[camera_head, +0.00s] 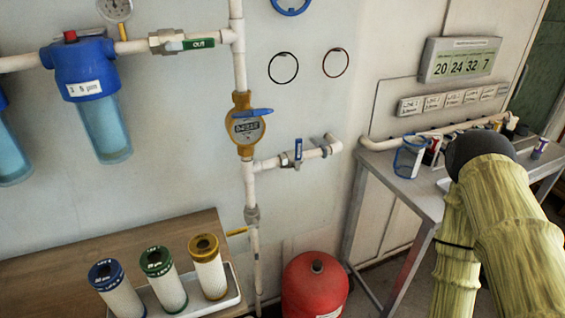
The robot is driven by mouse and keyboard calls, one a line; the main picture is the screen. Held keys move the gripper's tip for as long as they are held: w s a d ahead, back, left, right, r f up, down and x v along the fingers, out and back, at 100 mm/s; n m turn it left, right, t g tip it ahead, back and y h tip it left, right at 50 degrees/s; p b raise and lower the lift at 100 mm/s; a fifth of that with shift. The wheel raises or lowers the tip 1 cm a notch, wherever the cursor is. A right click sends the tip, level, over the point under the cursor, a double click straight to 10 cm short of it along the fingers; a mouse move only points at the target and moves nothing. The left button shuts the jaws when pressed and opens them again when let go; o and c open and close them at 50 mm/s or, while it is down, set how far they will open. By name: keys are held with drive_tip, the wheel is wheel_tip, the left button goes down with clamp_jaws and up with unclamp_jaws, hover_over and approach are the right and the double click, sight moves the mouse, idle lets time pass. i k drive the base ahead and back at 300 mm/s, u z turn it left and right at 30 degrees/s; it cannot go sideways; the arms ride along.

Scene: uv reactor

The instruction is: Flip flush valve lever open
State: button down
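Several levers show on the wall piping, and I cannot tell for sure which is the flush valve lever. A small valve with an upright blue lever (298,150) sits on the short side branch, its lever across the pipe. A valve with a green lever (199,44) sits on the upper pipe, its lever along the pipe. A yellow lever (237,231) sticks out left of the lower vertical pipe, across it. My arm, in a yellow-green sleeve with a dark rounded joint, is at the right, apart from the levers. My gripper is out of the picture.
A yellow meter (244,126) with a blue lid sits on the vertical pipe. Blue filter housings (82,75) hang at left. Cartridges stand in a white tray (228,295) on a wooden bench (40,275). A red tank (314,288) is below. A metal table (383,165) stands at right.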

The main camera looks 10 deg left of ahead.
sight(238, 231)
drive_tip(key=k, duration=1)
drive_tip(key=z, duration=1.2)
drive_tip(key=i, duration=1.15)
drive_tip(key=u, duration=2.9)
